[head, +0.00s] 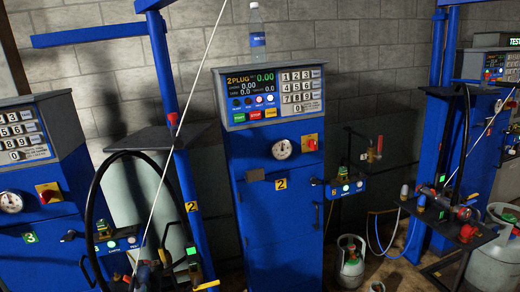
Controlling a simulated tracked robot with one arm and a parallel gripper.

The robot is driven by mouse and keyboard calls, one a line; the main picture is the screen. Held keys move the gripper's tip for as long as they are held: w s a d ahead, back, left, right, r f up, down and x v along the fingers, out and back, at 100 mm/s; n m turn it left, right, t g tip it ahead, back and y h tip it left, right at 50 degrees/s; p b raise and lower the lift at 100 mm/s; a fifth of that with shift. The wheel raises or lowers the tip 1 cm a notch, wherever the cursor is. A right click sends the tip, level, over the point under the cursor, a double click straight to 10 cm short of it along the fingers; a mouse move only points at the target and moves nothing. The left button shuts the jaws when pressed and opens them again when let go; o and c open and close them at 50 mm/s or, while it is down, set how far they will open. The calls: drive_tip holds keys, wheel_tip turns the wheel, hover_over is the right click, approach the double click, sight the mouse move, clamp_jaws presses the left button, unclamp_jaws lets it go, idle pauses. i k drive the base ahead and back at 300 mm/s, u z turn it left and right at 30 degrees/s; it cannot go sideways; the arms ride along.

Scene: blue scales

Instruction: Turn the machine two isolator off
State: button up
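Machine two (265,215) is a tall blue cabinet in the middle of the head view, with a yellow label "2" (281,184) on its front. Its isolator (311,143) is a small red knob on a yellow plate, at the upper right of the cabinet front, right of a round white gauge (282,149). The knob is too small to tell which way it is turned. The control panel (270,95) above reads "2PLUG" and has a lit display, coloured buttons and a keypad. My gripper is not in view, and nothing covers the isolator.
Machine three (40,235) stands at the left with a similar red and yellow isolator (49,193). A blue post (172,110) and black hose (93,205) stand left of machine two. Gas cylinders (350,262) stand at right. A bottle (257,35) is on top of machine two.

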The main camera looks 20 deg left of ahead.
sight(312, 144)
drive_tip(key=z, duration=0.1)
drive_tip(key=i, duration=1.9)
drive_tip(key=u, duration=0.65)
